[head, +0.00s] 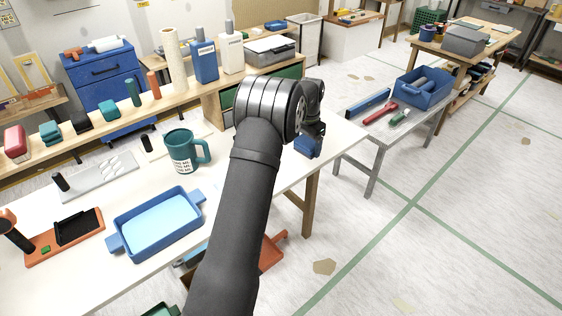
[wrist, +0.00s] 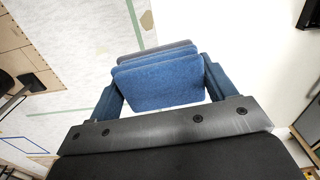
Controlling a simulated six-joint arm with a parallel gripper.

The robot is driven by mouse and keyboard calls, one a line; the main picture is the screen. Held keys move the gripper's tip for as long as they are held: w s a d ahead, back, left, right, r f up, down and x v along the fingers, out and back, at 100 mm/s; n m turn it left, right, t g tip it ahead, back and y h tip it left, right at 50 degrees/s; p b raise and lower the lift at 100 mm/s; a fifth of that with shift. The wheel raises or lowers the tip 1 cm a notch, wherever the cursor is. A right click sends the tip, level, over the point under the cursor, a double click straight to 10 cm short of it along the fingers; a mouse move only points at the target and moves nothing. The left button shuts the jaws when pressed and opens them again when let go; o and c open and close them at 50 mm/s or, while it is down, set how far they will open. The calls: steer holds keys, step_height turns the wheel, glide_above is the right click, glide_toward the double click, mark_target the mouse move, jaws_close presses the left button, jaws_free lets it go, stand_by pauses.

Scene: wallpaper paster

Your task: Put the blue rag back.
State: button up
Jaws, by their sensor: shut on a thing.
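The blue rag (wrist: 160,84) is a folded, layered pad with a greyer layer behind. My gripper (head: 312,142) is shut on it, with a finger on each side in the wrist view. In the head view the blue rag (head: 305,149) shows below my gripper, at the right end of the white table (head: 245,187). Whether it touches the table I cannot tell. A row of folded cloth-like pieces, red (head: 15,142), teal (head: 50,132) and dark (head: 82,118), stands on the raised wooden shelf (head: 133,122) at the back left.
A teal mug (head: 181,152), a blue tray of light-blue liquid (head: 116,243) and an orange board (head: 85,246) are on the table. Bottles (head: 204,60) and a paper roll (head: 174,58) stand at the back. A grey side table (head: 375,148) holds tools and a blue bin (head: 423,88).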

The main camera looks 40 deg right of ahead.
steer(key=shift+s+d, duration=0.1)
steer(key=shift+s, duration=0.1)
steer(key=w+f, duration=0.2)
steer(key=w, duration=0.1)
steer(key=w+a+f, duration=0.1)
steer(key=w+f, duration=0.1)
steer(key=w, duration=0.2)
steer(key=w+a+f, duration=0.1)
steer(key=w+f, duration=0.2)
steer(key=w, duration=0.1)
steer(key=shift+w+a, duration=0.15)
step_height(320, 180, down, 3)
steer(key=shift+w+f, duration=0.1)
steer(key=shift+w, duration=0.05)
steer(key=shift+f, duration=0.25)
steer(key=shift+f, duration=0.15)
steer(key=o, duration=1)
